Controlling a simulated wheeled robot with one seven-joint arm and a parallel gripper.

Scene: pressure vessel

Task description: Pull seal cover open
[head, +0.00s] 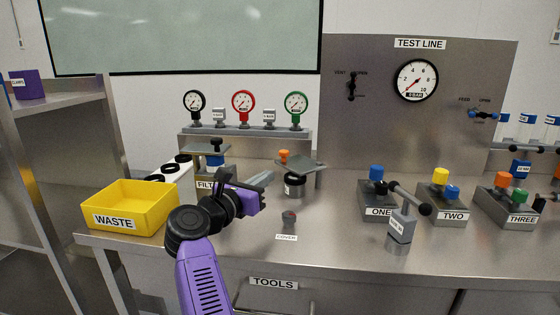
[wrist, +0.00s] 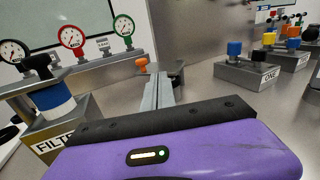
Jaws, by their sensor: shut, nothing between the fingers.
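The FILTER stand (wrist: 58,112) is close to my gripper's left. A yellow WASTE bin (head: 131,203) stands at the bench's left end. A grey block with a black-knobbed lever (head: 401,225) and the ONE block (head: 378,200) are to the right. Gauges (head: 243,103) stand behind.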

